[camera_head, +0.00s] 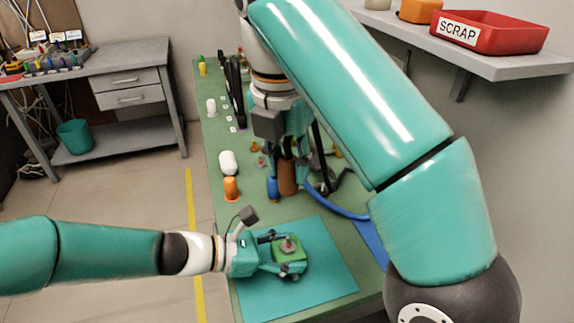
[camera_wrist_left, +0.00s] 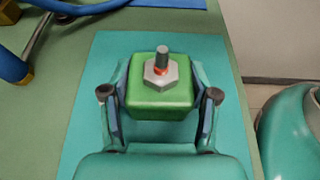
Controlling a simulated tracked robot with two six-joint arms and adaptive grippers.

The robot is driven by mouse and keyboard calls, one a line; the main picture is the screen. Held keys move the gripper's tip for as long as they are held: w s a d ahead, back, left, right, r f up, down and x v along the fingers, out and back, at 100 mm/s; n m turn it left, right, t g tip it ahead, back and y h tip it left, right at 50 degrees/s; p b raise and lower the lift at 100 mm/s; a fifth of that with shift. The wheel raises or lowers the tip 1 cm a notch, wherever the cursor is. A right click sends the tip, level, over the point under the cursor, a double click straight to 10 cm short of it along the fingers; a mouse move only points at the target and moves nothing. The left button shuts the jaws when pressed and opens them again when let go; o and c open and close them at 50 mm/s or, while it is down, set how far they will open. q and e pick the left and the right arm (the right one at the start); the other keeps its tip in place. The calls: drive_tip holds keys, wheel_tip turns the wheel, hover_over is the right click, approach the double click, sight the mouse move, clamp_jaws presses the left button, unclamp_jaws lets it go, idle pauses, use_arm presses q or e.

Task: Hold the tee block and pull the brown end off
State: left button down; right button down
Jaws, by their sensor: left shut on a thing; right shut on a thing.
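The tee block, as I take it, is a green block (camera_head: 291,262) with a metal hex nut and a dark stud on top. It also shows in the left wrist view (camera_wrist_left: 158,100), with an orange ring at the stud's base. My left gripper (camera_head: 287,257) is shut on the block, one finger on each side, over the teal mat. My right gripper (camera_head: 286,150) points down farther back and is shut on a brown cylinder (camera_head: 287,179), which I take to be the brown end. It is apart from the green block. Its top is hidden between the fingers.
A blue cylinder (camera_head: 272,188) stands beside the brown one. A blue hose (camera_head: 340,212) curves to the right. An orange piece (camera_head: 231,189) and a white piece (camera_head: 228,162) stand on the green bench (camera_head: 222,213). The teal mat (camera_head: 320,279) is clear around the block.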

use_arm(q)
drive_tip(key=shift+c, duration=1.1)
unclamp_jaws()
drive_tip(key=shift+a, duration=0.1)
